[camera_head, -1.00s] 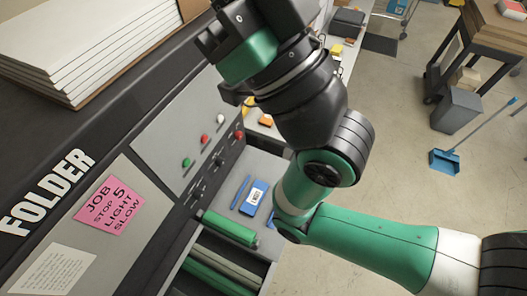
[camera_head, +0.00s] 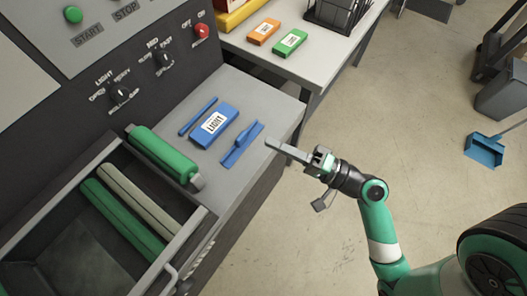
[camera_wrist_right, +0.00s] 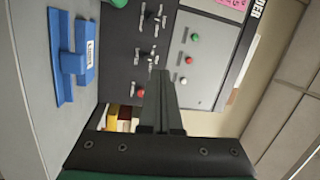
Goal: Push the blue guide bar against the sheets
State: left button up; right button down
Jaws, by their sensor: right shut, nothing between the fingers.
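The blue guide bar (camera_head: 242,145), a long strip with a raised handle, lies on the grey side shelf (camera_head: 262,97). It also shows in the right wrist view (camera_wrist_right: 64,64). Beside it lies a blue block labelled LIGHT (camera_head: 226,114); I cannot tell whether it is a stack of sheets. A narrow gap separates the two in the head view. A thin blue bar (camera_head: 197,117) lies on the block's far side. My right gripper (camera_head: 270,144) is shut and empty, to the right of the guide bar and apart from it. My left gripper is not in view.
A green roller (camera_head: 160,154) and an open roller bay lie left of the shelf. The control panel with knobs and a red button (camera_head: 201,31) rises behind. A side table (camera_head: 330,62) holds orange and green boxes. Open floor lies to the right.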

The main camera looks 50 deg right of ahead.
jog(key=s+d+f+m+g+h+b, duration=0.1)
jog(key=s+f+m+h+b, duration=0.15)
jog(key=f, duration=0.45)
jog(key=s+d+f+m+h+b, duration=0.1)
jog(key=s+d+f+b, duration=0.15)
jog(key=f, duration=0.45)
jog(key=p, duration=0.1)
send_near(243, 138)
jog(key=w, duration=0.7)
jog(key=shift+f, duration=0.15)
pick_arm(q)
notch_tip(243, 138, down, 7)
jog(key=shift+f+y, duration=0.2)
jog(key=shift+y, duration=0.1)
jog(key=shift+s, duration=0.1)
pick_arm(e)
jog(key=shift+s, duration=0.1)
